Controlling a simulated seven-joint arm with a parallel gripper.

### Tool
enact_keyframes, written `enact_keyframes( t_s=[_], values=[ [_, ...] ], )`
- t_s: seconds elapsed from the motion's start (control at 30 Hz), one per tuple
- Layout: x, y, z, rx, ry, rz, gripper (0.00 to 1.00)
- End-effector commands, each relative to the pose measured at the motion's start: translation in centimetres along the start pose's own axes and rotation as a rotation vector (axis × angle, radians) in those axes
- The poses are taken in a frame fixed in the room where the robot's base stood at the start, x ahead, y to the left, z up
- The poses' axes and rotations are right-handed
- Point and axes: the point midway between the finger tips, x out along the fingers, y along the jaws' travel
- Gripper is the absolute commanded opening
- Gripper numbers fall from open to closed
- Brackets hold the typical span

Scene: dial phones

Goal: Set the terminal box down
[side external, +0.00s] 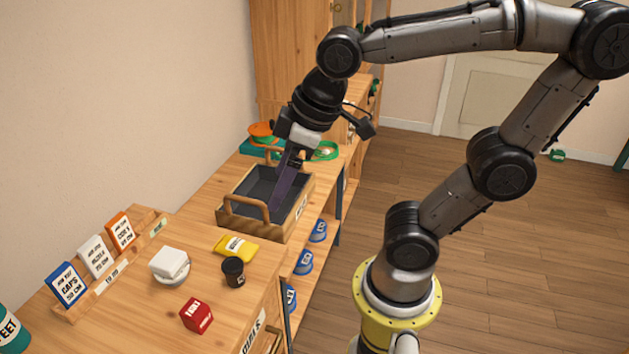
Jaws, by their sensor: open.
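A small red box (196,316) with white lettering sits on the near wooden counter; the lettering is too small to read surely, and I cannot tell for certain that it is the terminal box. My gripper (281,203) points down over the wooden tray (246,225) with a dark inside and raised handles. Its long dark fingers reach into the tray's opening. The gripper is open, and I see nothing held between the fingers. I cannot tell whether the fingertips touch the tray's floor.
Near the red box are a dark cup (233,271), a yellow packet (236,247) and a white block on a dish (169,265). A card rack (112,276) stands along the wall. Orange and green items (262,133) lie behind the tray. Blue items (304,263) sit on shelves below.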

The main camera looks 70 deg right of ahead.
Motion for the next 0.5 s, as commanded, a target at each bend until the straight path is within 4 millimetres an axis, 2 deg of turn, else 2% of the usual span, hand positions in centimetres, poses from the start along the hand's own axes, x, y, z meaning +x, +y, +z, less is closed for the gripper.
enact_keyframes(
  t_s=[0.03,0.1,0.2,0.33,0.5],
  values=[
    [-0.5,0.5,1.7,0.074,0.027,0.019,0.92],
    [-0.7,0.8,3.4,0.155,0.05,0.037,0.92],
    [-0.8,1.1,5.0,0.232,0.073,0.053,0.92],
    [-0.8,1.1,5.8,0.271,0.083,0.06,0.92],
    [-0.8,1.1,5.8,0.272,0.083,0.06,0.92]
  ],
)
